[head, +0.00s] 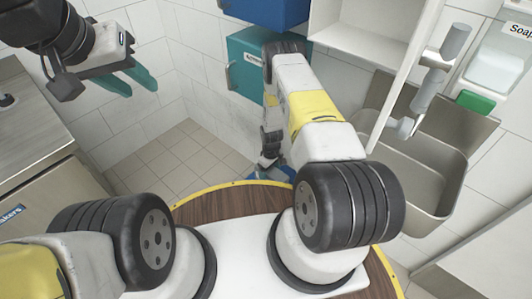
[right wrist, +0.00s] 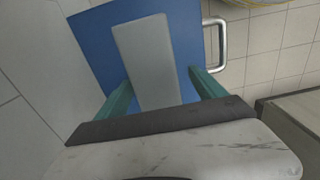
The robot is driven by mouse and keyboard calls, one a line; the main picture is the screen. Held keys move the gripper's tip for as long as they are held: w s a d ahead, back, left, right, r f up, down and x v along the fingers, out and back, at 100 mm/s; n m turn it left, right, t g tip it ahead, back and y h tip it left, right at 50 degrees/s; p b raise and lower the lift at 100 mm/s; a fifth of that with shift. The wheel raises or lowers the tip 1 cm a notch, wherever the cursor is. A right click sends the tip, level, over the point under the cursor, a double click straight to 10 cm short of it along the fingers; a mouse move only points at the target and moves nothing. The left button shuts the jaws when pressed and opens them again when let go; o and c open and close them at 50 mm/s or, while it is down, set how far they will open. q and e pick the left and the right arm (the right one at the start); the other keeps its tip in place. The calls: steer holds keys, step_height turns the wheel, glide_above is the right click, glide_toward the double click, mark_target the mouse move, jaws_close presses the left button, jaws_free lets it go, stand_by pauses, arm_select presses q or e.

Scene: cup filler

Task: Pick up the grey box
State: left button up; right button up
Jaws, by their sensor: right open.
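The grey box (right wrist: 146,62) is a long, plain block lying on a blue surface (right wrist: 90,42) in the right wrist view. Its near end is hidden behind my gripper's palm. My right gripper (right wrist: 159,79) is open, with one teal finger on each side of the box's near part. I cannot tell whether either finger touches it. In the head view, my right arm reaches down to a blue patch (head: 290,172) near the floor, and the box cannot be made out there. My left gripper (head: 130,84) is open and empty at the upper left.
A metal handle (right wrist: 222,44) stands at the right edge of the blue surface. A teal cabinet (head: 245,75) and a blue one (head: 268,10) hang on the tiled wall. A steel sink (head: 425,185) is at right, and a steel counter (head: 35,125) at left.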

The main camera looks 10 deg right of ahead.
steer(key=f, duration=0.5)
steer(key=shift+w+d, duration=0.1)
steer(key=shift+d, duration=0.2)
steer(key=c, duration=1.6)
steer(key=shift+c, duration=0.5)
steer(key=shift+r, duration=0.15)
